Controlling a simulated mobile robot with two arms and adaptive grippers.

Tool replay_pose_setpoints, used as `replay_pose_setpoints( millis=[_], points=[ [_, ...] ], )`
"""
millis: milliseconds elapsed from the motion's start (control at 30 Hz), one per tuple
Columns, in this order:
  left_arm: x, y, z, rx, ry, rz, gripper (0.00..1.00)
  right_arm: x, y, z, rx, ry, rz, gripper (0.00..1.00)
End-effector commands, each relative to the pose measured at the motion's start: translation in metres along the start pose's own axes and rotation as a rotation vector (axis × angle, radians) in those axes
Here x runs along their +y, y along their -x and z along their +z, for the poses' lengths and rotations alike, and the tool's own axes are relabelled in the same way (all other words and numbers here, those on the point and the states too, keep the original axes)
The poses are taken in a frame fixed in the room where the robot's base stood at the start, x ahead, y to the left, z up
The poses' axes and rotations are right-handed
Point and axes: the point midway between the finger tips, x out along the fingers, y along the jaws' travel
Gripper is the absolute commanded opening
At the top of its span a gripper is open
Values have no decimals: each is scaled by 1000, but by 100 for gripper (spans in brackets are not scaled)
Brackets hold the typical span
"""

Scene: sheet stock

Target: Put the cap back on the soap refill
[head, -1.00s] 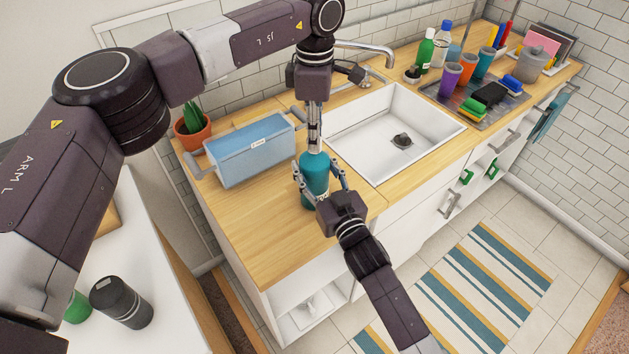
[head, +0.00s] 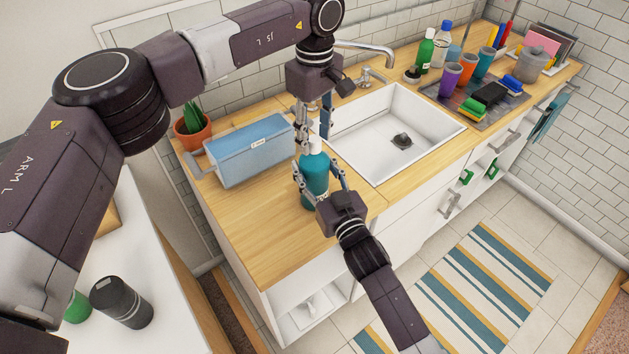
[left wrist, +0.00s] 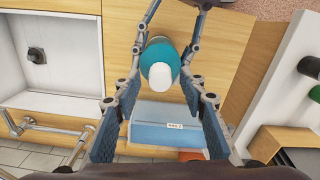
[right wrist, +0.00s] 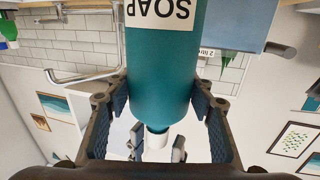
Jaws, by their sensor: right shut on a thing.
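The soap refill is a teal bottle (head: 315,178) standing upright on the wooden counter near the blue box. A white cap (left wrist: 160,76) sits on top of its neck; it also shows in the right wrist view (right wrist: 157,143). I cannot tell how tightly it is seated. My right gripper (head: 318,176) is shut on the bottle's body from the front, with fingers on both sides. My left gripper (head: 313,138) points down over the bottle's top. It is open, its fingers apart on either side of the cap and clear of it.
A light blue box (head: 248,150) stands just left of the bottle, with a potted plant (head: 192,125) behind. The white sink (head: 395,135) is to the right. Cups, bottles and sponges stand on the far counter. The counter's front left is bare.

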Motion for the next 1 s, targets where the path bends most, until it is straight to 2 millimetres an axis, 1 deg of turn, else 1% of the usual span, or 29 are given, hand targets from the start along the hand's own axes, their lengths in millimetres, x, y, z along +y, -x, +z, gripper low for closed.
replay_pose_setpoints(
  millis=[133,300,367,600,667,733,867,967,1000],
  points=[
    [1,13,0,1,0,3,38,0,0,0,-1,0,1,0],
    [1,37,0,0,1,4,38,0,0,1,-1,0,1,0],
    [0,42,0,0,1,2,38,0,0,1,-1,0,1,0],
    [0,44,0,-1,0,0,38,0,0,0,-1,0,1,0],
    [0,44,0,-1,1,0,36,0,0,0,-1,0,1,0],
    [0,44,0,-1,11,0,36,0,0,0,-1,0,1,0],
    [0,46,0,0,94,1,36,0,0,0,-1,0,1,0],
    [0,49,0,0,230,1,36,0,0,0,-1,0,1,0],
    [0,51,0,0,299,1,36,0,0,0,-1,0,1,0]
  ],
)
